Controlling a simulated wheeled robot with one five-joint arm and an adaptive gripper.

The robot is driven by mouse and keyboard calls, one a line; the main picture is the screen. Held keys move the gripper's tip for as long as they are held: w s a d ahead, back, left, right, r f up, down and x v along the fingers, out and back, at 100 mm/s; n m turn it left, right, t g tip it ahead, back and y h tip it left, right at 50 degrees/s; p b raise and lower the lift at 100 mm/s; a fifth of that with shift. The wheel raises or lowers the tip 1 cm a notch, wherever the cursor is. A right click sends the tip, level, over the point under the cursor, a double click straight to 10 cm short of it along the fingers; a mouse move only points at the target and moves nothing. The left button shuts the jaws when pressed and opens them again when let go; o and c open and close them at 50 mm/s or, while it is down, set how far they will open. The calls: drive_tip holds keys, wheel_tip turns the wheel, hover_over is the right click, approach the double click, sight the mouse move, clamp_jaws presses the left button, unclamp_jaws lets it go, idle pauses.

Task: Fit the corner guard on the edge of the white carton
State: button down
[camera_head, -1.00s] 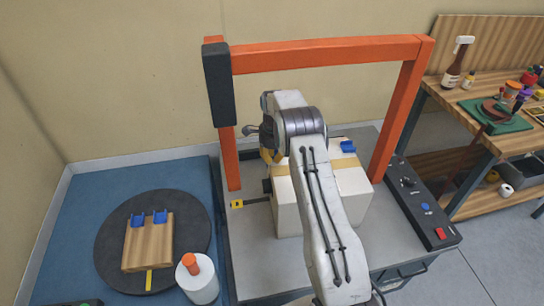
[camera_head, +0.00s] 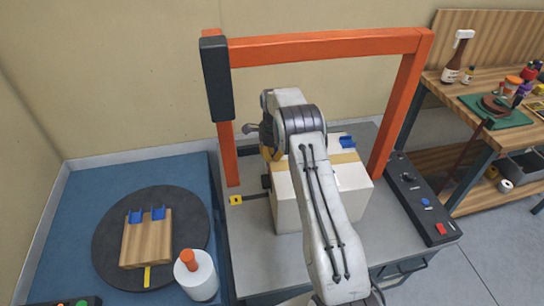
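The white carton (camera_head: 287,208) stands on the grey table under the orange frame, with a tan tape strip (camera_head: 347,158) across its top. One blue corner guard (camera_head: 347,142) is at the carton's far top edge, right of my arm; I cannot tell how firmly it sits. Two more blue corner guards (camera_head: 137,216) (camera_head: 158,213) sit at the far edge of a wooden block (camera_head: 147,243) on the round black turntable (camera_head: 193,220). My gripper (camera_head: 264,136) is at the carton's far left side, mostly hidden behind my arm; its fingertips and anything in them do not show.
The orange frame (camera_head: 320,48) arches over the carton, with a black box (camera_head: 216,80) on its left post. A white roll with an orange top (camera_head: 198,277) stands near the turntable. A control panel (camera_head: 420,200) lies right. A workbench (camera_head: 460,92) with bottles stands far right.

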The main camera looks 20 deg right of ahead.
drive_tip(key=shift+d, duration=0.35)
idle(0.4)
drive_tip(key=c, duration=1.3)
unclamp_jaws()
drive_tip(key=shift+c, duration=0.2)
